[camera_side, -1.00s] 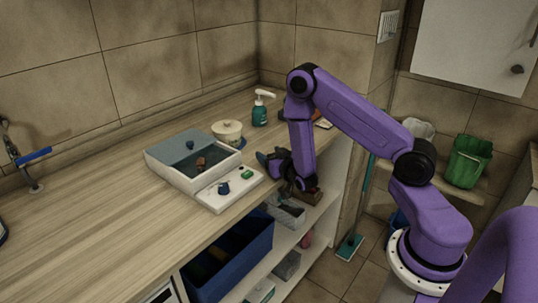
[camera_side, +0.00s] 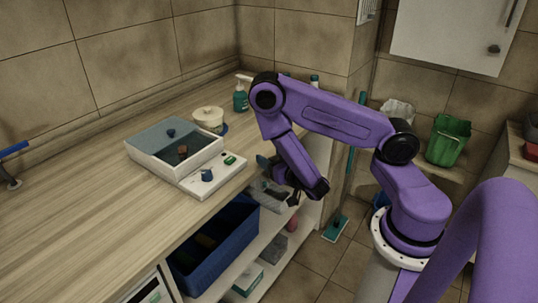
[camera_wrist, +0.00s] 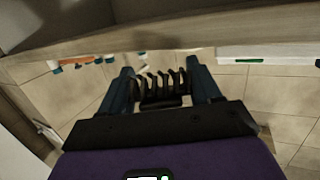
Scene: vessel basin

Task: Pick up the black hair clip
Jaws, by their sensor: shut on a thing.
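The black hair clip (camera_wrist: 160,86) is a claw clip with several curved teeth. In the wrist view it sits between the two dark blue fingers of my gripper (camera_wrist: 160,76), which are shut on it. In the side view my gripper (camera_side: 266,163) is at the counter's front edge, to the right of the white box. The wrist link partly covers it there, and I cannot make out the clip in that view.
A white box with a grey lid (camera_side: 150,158) stands on the counter (camera_side: 75,220). Behind it are a lidded pot (camera_side: 208,121) and a pump bottle (camera_side: 240,100). A dark blue crate (camera_side: 222,250) is on the shelf below.

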